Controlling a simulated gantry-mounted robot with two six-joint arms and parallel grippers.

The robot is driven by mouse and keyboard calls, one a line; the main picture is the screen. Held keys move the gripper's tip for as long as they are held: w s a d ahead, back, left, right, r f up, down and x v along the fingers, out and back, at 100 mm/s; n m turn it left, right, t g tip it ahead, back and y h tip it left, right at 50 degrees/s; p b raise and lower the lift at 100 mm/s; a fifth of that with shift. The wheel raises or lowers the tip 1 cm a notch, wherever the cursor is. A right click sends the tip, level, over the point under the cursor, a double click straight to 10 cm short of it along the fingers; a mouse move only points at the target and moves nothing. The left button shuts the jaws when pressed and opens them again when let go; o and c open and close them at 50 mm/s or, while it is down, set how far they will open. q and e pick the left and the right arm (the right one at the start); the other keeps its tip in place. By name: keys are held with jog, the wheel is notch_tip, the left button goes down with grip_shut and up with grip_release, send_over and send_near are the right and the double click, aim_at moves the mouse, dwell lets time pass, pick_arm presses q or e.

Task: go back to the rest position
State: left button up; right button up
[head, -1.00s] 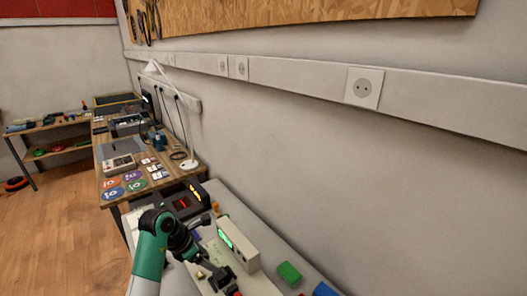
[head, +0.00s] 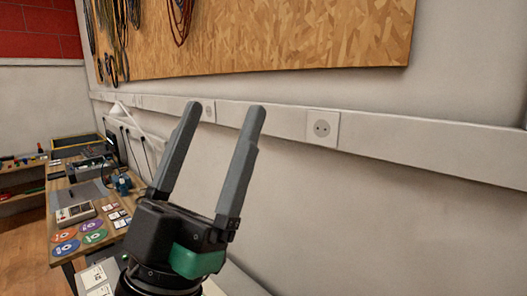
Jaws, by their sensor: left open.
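My left gripper (head: 222,112) is raised high in front of the head camera, with its two long grey fingers pointing up. The fingers are spread apart and nothing is between them. Its dark body with a green part fills the lower middle of the view and hides much of the near bench. My right gripper is not in view.
A wall with a socket (head: 322,128) and a cable board (head: 260,38) runs along the right. Open air surrounds the gripper.

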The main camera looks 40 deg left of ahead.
pick_arm(q)
jog(key=w+d+f+m+g+h, duration=0.1)
jog(key=d+f+m+h, duration=0.15)
jog(key=d+h, duration=0.4)
notch_tip(320, 180, up, 35)
jog(key=a+h+p, duration=0.1)
jog(key=p, duration=3.3)
jog(key=shift+w+a+r, duration=0.2)
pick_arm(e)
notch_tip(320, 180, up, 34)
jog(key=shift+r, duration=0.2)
pick_arm(q)
jog(key=shift+m+h, duration=0.25)
